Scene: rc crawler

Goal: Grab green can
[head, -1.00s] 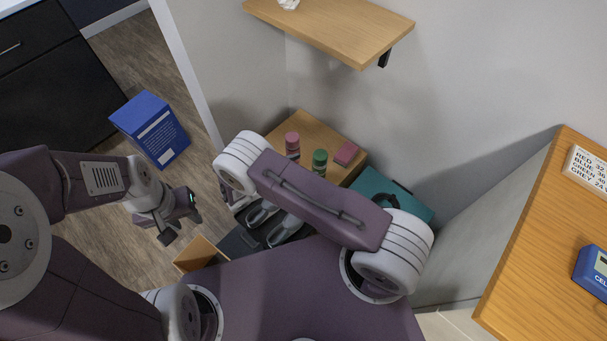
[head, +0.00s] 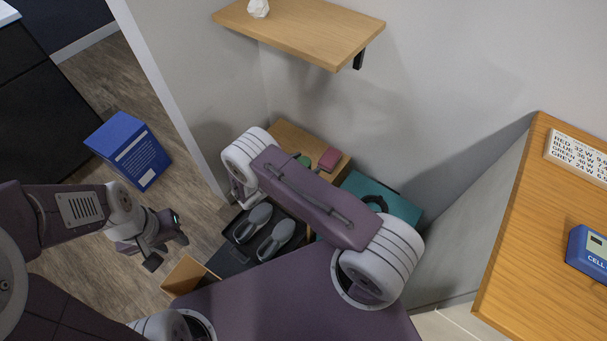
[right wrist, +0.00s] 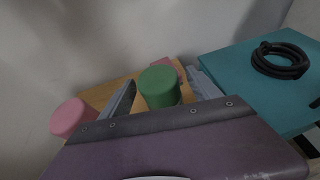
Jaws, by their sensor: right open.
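The green can (right wrist: 159,87) stands on a small wooden surface in the right wrist view, between the two fingers of my right gripper (right wrist: 162,92). Those fingers are spread apart, one on each side of the can; contact cannot be told. In the head view only a bit of the green can (head: 304,160) shows behind my right arm, which hides the right gripper's fingers there. My left gripper (head: 167,244) hangs over the floor at the left of the head view, away from the can; its finger gap is unclear.
A pink can (right wrist: 72,118) stands left of the green one. A pink block (head: 329,159) lies behind it. A teal box (head: 401,208) with a black coil is to the right. Grey shoes (head: 276,240) sit on a dark tray. A blue box (head: 128,150) stands on the floor.

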